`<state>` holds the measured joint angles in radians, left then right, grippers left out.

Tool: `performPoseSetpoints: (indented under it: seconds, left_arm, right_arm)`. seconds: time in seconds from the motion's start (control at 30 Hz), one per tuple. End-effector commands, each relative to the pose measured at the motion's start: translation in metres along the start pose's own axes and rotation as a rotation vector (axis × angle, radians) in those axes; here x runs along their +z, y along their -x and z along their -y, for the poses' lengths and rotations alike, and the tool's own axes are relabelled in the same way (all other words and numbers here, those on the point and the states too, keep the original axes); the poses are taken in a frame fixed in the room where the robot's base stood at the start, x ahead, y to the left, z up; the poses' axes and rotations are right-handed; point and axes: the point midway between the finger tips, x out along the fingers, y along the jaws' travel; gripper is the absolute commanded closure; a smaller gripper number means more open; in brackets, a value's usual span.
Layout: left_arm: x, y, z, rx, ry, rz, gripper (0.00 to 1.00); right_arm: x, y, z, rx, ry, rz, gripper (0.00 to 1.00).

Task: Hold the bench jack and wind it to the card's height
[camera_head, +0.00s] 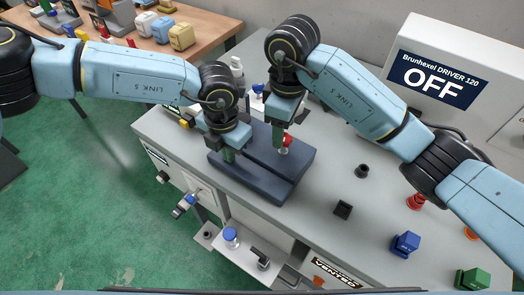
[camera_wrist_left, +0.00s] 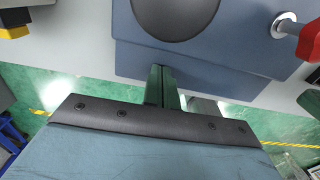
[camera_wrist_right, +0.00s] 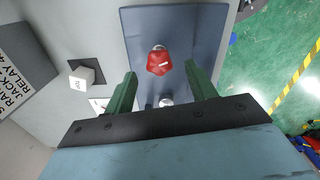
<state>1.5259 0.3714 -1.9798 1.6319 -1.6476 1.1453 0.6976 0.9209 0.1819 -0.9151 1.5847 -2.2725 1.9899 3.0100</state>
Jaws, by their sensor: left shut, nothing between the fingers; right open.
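The bench jack (camera_head: 262,187) looks like a dark blue-grey block on the grey bench, with a red knob (camera_head: 287,140) on a metal stem. My left gripper (camera_head: 229,155) is shut and empty over the jack's left part. In the left wrist view its green fingers (camera_wrist_left: 161,72) are together at the jack body (camera_wrist_left: 240,70), with a dark disc (camera_wrist_left: 175,15) beyond. My right gripper (camera_head: 281,138) is open at the knob. In the right wrist view its fingers (camera_wrist_right: 161,74) stand either side of the red knob (camera_wrist_right: 160,62), apparently not touching it. I cannot identify the card.
A white machine (camera_head: 440,75) reading OFF stands at the back right. On the bench's right are a black socket (camera_head: 343,210), a blue block (camera_head: 405,244) and a green block (camera_head: 472,279). A wooden table (camera_head: 205,25) with coloured blocks is at the back left.

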Motion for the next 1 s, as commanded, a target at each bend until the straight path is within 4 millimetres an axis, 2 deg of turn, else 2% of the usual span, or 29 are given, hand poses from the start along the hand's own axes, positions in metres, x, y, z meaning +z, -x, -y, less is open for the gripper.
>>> performPoseSetpoints:
  seconds: [0.03, 0.27, 1.0]
  left_arm:
    - [-0.005, -0.007, 0.0, 0.0, -0.001, -0.014, 1.0]
    - [-0.005, -0.004, 0.0, 0.0, -0.001, -0.014, 1.0]
    - [-0.002, 0.058, 0.0, 0.0, 0.0, -0.005, 1.0]
  right_arm:
    - [0.0, -0.001, 0.0, 0.0, 0.0, 0.0, 0.44]
    - [0.0, 0.001, 0.0, 0.0, 0.0, 0.0, 0.44]
    - [0.0, 0.033, 0.0, 0.0, 0.0, 0.0, 0.44]
